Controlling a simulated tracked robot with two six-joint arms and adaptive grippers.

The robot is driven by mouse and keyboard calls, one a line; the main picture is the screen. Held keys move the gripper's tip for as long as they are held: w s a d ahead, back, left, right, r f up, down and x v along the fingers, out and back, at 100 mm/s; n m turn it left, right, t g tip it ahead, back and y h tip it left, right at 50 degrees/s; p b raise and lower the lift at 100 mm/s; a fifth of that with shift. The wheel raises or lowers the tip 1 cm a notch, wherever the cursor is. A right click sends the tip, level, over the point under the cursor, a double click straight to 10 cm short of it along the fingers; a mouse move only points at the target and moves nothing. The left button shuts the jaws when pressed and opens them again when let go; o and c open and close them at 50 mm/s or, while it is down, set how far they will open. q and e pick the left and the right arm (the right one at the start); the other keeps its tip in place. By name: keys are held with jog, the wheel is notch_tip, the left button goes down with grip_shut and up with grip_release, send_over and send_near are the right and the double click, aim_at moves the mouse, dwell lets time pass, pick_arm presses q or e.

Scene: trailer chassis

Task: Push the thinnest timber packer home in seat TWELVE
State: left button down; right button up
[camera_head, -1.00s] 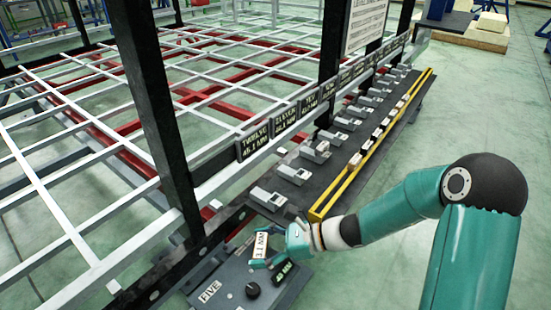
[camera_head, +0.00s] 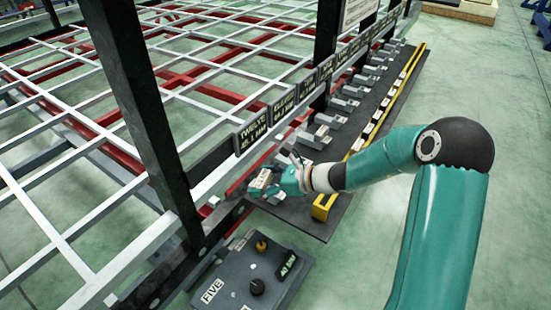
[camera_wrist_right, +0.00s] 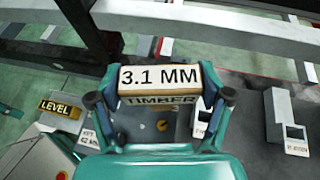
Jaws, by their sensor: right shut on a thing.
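My right gripper (camera_head: 268,184) is shut on the timber packer (camera_head: 260,180), a small pale wooden block. In the right wrist view, the packer (camera_wrist_right: 160,80) sits across the fingers, its face reading "3.1 MM" and "TIMBER". The dark TWELVE sign (camera_head: 252,134) hangs on the chassis rail above and left of the gripper. The gripper is over the near end of the row of grey seats and hides much of the nearest ones. In the wrist view, a pale seat block (camera_wrist_right: 203,120) with a partly hidden label lies beyond the packer. Its contact with any seat cannot be told.
A black upright post (camera_head: 145,115) stands left of the gripper. A grey panel marked FIVE (camera_head: 228,285) with knobs lies below. A yellow rail (camera_head: 372,148) edges the dark shelf on the right. Open green floor (camera_head: 360,255) lies right of the shelf.

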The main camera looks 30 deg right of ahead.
pick_arm(q)
jog(key=shift+f, duration=0.15)
pick_arm(e)
jog(key=w+d+r+m+t+h, duration=0.1)
jog(key=w+d+m+h, duration=0.1)
jog(key=w+d, duration=0.2)
jog(key=d, duration=0.3)
jog(key=shift+m+t+h, duration=0.3)
jog(key=shift+m, duration=0.1)
pick_arm(q)
jog(key=shift+f, duration=0.15)
pick_arm(e)
jog(key=shift+r, duration=0.1)
pick_arm(q)
jog(key=shift+f+b, duration=0.15)
jog(key=shift+b, duration=0.25)
notch_tip(320, 180, down, 5)
jog(key=b, duration=0.5)
jog(key=shift+f, duration=0.1)
pick_arm(e)
notch_tip(320, 180, down, 6)
jog(key=shift+r, duration=0.1)
pick_arm(q)
jog(key=shift+f+b, duration=0.3)
jog(key=shift+b, duration=0.1)
jog(key=shift+f+b, duration=0.85)
jog(key=shift+f, duration=0.05)
pick_arm(e)
jog(key=shift+f, duration=0.9)
